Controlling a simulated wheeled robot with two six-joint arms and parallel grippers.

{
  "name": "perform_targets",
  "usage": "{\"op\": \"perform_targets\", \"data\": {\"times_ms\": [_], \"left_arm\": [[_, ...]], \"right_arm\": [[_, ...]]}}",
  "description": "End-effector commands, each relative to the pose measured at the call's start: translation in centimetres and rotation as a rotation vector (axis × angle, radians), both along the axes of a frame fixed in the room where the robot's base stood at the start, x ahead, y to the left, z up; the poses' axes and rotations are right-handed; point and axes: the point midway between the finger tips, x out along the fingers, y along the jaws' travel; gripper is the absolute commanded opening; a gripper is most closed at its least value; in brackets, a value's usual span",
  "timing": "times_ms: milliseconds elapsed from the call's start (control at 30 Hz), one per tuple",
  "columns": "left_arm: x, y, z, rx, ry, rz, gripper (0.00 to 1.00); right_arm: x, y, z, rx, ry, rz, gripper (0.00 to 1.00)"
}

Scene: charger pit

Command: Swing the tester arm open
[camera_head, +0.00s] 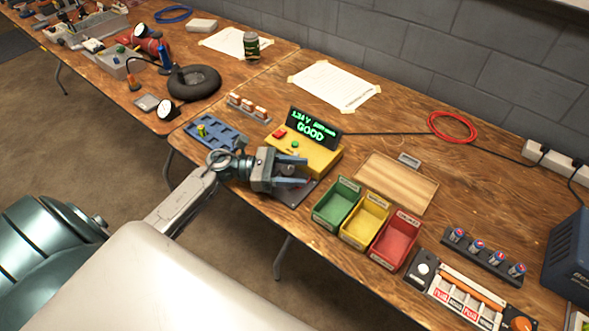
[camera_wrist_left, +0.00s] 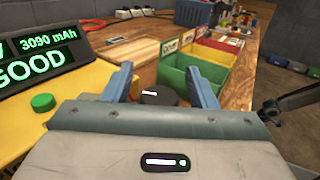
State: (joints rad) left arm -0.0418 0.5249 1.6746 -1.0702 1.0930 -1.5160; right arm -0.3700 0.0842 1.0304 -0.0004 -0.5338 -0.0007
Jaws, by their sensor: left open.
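The yellow tester (camera_head: 318,158) stands at the table's near side, its display (camera_head: 312,127) reading GOOD in green. The display also shows at the left of the left wrist view (camera_wrist_left: 42,55), above a green button (camera_wrist_left: 43,102). My left gripper (camera_head: 305,172) is open and empty beside the tester's near side, low over a dark plate (camera_head: 290,196). In the left wrist view a dark round knob with a white mark (camera_wrist_left: 158,97) shows between the fingers. I cannot tell whether it belongs to the tester arm, which I cannot clearly make out. My right gripper is out of view.
Green (camera_head: 337,204), yellow (camera_head: 365,219) and red (camera_head: 394,239) bins stand right of the gripper. A blue tray (camera_head: 228,137) with a small cell lies left of the tester. A wooden board (camera_head: 397,182) lies behind the bins. A battery rack (camera_head: 482,260) stands farther right.

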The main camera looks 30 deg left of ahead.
Motion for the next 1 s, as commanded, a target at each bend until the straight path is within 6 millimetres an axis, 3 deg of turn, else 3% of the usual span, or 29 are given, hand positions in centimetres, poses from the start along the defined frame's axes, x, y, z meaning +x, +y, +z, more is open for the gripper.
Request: {"op": "perform_targets", "data": {"times_ms": [167, 267, 700, 1000], "left_arm": [[-0.3, 0.7, -0.1, 0.003, 0.001, 0.0, 0.52], [-0.8, 1.9, -0.3, 0.005, 0.001, -0.001, 0.52], [-3.8, 8.3, -0.2, 0.004, 0.003, -0.001, 0.52], [-4.5, 9.9, -0.1, 0.0, 0.001, 0.0, 0.52]], "right_arm": [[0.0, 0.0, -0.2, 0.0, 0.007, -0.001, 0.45], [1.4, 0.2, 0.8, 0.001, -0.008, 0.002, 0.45], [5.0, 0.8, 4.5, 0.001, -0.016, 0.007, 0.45], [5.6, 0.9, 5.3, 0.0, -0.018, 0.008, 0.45]]}}
